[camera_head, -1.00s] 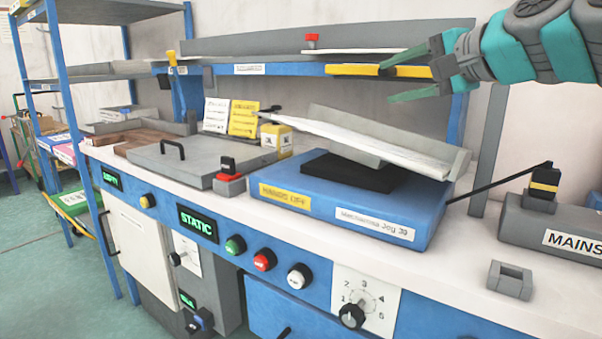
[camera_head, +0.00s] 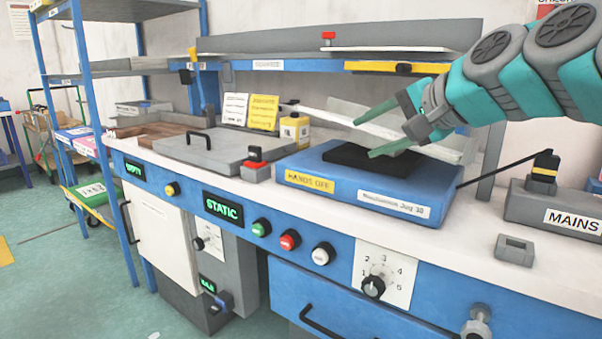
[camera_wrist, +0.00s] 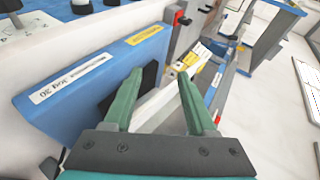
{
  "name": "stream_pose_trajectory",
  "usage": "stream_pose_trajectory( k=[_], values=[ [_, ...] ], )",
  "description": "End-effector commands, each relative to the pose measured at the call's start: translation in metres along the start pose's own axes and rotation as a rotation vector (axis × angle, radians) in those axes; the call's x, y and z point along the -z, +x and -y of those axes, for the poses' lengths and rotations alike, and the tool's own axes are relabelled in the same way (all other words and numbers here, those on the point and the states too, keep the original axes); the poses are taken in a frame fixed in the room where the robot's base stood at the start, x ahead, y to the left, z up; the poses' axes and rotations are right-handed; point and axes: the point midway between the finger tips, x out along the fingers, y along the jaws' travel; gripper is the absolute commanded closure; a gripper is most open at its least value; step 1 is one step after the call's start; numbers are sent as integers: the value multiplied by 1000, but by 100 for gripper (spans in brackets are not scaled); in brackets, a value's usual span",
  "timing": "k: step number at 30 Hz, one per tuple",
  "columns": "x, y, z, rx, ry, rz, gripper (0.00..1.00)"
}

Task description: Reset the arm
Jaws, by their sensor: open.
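My gripper (camera_head: 372,132) is at the right of the head view, pointing left, with its two green fingers spread and nothing seen between them. My arm hides part of the tray's right end.
A grey lidded box (camera_head: 215,150) and a red-topped switch block (camera_head: 256,168) stand left of the jig. A grey MAINS box (camera_head: 540,207) with a lever is at the right. A shelf (camera_head: 290,67) runs behind. The floor (camera_head: 70,270) at left is mostly clear.

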Motion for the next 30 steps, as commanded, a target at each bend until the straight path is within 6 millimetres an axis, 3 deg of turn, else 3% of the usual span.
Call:
stream_pose_trajectory(
  k=[5,7,13,17,21,25,30],
  values=[
    [-42,22,-49,-137,-93,73,43],
    [-64,31,-78,-210,-142,116,43],
    [-138,40,-191,-471,-318,287,43],
    [-180,24,-270,-638,-423,420,43],
    [-219,-7,-346,-794,-516,569,43],
    [-242,-35,-394,-893,-570,681,43],
    [-256,-57,-424,-952,-600,757,43]
  ],
)
